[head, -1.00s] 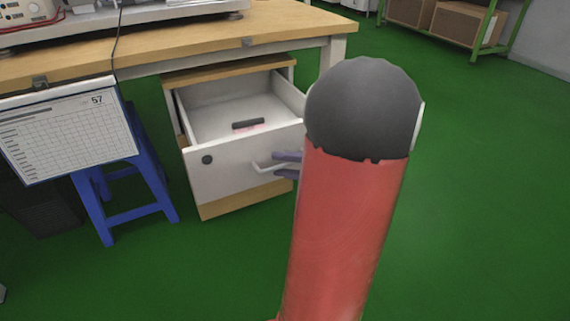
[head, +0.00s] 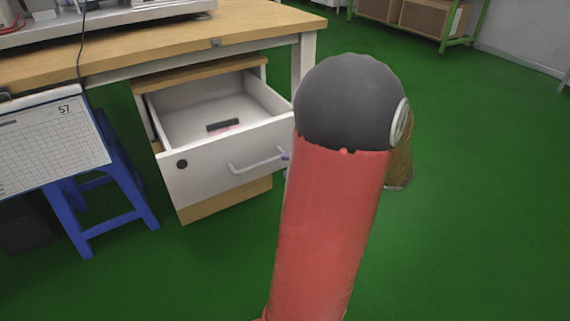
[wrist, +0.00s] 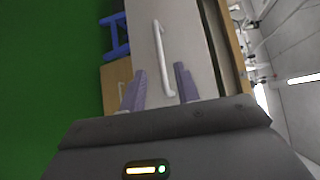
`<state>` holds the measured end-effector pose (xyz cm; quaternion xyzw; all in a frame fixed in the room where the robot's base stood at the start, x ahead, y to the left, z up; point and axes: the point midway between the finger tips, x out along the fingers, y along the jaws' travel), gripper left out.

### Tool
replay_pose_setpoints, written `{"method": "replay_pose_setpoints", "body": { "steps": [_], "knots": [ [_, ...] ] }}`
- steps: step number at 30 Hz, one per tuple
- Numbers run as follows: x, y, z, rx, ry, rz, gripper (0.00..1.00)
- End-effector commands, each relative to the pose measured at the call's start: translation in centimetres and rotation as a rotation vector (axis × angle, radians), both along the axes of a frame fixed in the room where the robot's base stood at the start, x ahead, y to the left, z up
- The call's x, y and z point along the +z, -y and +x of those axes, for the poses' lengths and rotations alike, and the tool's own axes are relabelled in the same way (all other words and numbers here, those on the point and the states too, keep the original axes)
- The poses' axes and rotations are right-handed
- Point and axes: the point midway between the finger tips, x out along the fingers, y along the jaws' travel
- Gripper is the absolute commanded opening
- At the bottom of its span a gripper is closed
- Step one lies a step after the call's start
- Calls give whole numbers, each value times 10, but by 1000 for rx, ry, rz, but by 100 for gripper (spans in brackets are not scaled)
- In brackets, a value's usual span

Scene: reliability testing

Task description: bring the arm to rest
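My arm, with its red link and dark round joint, stands in the middle of the head view and hides most of my gripper there. Only a small purple fingertip shows beside the right end of the drawer handle (head: 255,163). In the wrist view my gripper (wrist: 160,69) has its two purple fingers apart with nothing held. The white handle (wrist: 163,60) lies ahead, in line with the gap between them. I cannot tell whether the fingers touch it. The white drawer (head: 215,160) is pulled open.
A dark bar-like object (head: 223,125) lies in the drawer, with something pinkish beside it. The wooden workbench (head: 250,30) stands above. Green floor (head: 470,200) is clear on the right.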

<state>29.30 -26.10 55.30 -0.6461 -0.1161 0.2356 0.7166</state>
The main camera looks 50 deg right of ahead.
Motion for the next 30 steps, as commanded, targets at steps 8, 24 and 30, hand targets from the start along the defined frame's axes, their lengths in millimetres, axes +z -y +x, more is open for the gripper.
{"method": "replay_pose_setpoints", "body": {
  "steps": [8,24,30],
  "knots": [
    [0,0,0,0,0,0,32],
    [34,-117,24,363,-253,-157,32],
    [52,-212,1,649,-500,-583,32]
  ]
}}
